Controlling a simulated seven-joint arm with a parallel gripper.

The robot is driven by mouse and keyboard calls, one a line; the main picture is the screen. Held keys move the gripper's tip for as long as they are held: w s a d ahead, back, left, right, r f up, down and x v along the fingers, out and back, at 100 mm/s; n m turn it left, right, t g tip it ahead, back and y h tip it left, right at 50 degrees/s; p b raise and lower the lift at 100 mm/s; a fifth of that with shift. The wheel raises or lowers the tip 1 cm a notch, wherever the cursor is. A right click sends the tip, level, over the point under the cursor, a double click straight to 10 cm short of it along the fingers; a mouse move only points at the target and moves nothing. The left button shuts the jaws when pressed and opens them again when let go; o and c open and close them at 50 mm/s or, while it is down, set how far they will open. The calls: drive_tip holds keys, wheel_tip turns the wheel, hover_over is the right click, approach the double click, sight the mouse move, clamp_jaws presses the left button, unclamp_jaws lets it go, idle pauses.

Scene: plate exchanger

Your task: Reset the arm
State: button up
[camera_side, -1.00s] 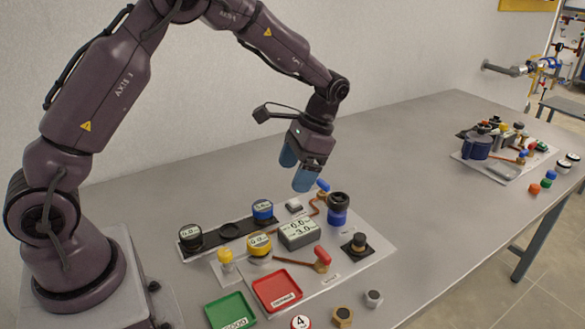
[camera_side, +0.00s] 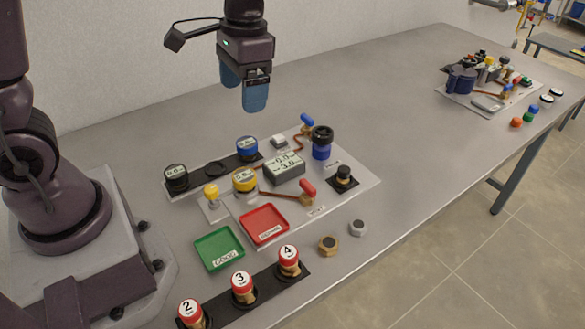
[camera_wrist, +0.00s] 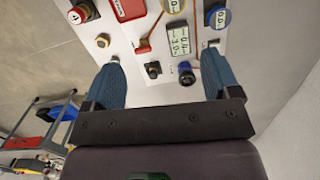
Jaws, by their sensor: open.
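My gripper (camera_side: 243,92), with two blue fingers, hangs empty in the air above and behind the white panel board in the side view. The fingers are apart in the wrist view (camera_wrist: 163,85), with nothing between them. Below it, the board (camera_side: 345,197) carries a grey digital display (camera_side: 285,167), a blue-and-black cylinder (camera_side: 321,143), a red-handled valve (camera_side: 307,190) and a blue-handled valve (camera_side: 307,121). Round gauges stand there too: a yellow one (camera_side: 245,180), a blue one (camera_side: 247,148) and a black one (camera_side: 176,177).
A green tray (camera_side: 219,248) and a red tray (camera_side: 264,224) lie at the front. A black strip (camera_side: 268,288) holds red-capped parts 2, 3 and 4. Two nuts (camera_side: 328,244) lie nearby. A second equipment board (camera_side: 485,108) sits far right. The table's middle is bare.

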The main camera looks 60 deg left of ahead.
drive_tip(key=s+d+r+t, duration=0.2)
drive_tip(key=s+r+t, duration=0.4)
drive_tip(key=s+r, duration=0.3)
drive_tip(key=s, duration=0.2)
drive_tip(key=shift+s+r+n+t, duration=0.3)
drive_tip(key=shift+s+r+t, duration=0.05)
drive_tip(key=shift+s+t, duration=0.05)
idle(0.8)
